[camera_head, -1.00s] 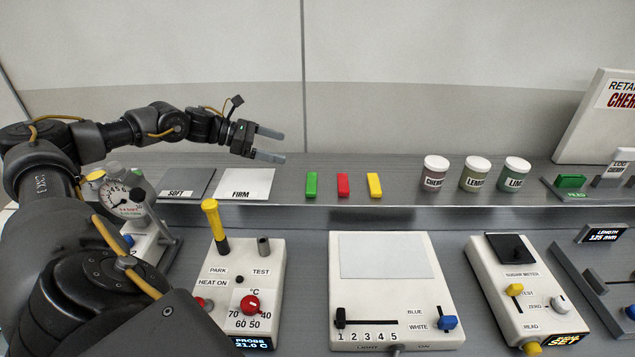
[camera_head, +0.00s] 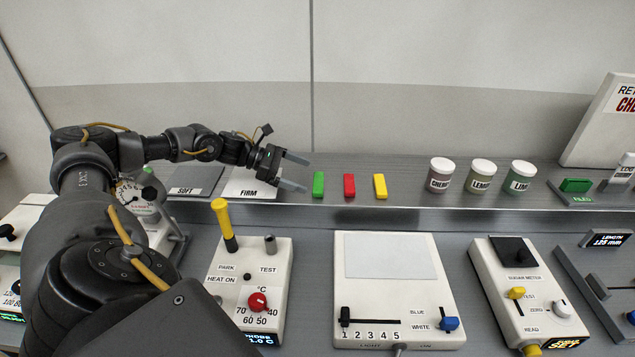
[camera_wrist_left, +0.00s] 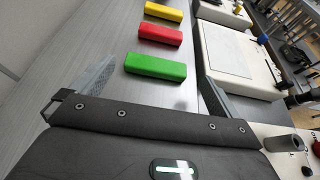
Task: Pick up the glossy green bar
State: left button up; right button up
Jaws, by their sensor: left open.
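The glossy green bar (camera_head: 318,184) lies on the raised back shelf, at the left end of a row with a red bar (camera_head: 349,186) and a yellow bar (camera_head: 380,186). My left gripper (camera_head: 300,173) is open and empty, just left of the green bar, its fingers pointing toward it. In the left wrist view the green bar (camera_wrist_left: 156,66) lies ahead of the gap between the two open fingers (camera_wrist_left: 150,85), apart from them. The red bar (camera_wrist_left: 160,34) and yellow bar (camera_wrist_left: 164,11) lie beyond it. My right gripper is not in view.
Lidded jars (camera_head: 480,176) stand to the right on the shelf. A thermometer block (camera_head: 249,285) with a yellow-handled probe (camera_head: 222,222) and a light box (camera_head: 392,300) stand in front, lower.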

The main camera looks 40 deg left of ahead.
aim_at(321, 182)
pick_arm(q)
jog(key=shift+w+d+p, duration=0.2)
jog(key=shift+d+p, duration=0.1)
jog(key=shift+p, duration=0.1)
jog(key=p+x, duration=0.2)
jog(key=x, duration=0.1)
jog(key=shift+w+d+f, duration=0.1)
jog(key=shift+w+f, duration=0.15)
jog(key=shift+f, duration=0.1)
jog(key=shift+w+d+f, duration=0.25)
jog(key=shift+f, duration=0.05)
jog(key=c, duration=0.8)
jog(key=shift+o, duration=0.2)
jog(key=shift+r, duration=0.1)
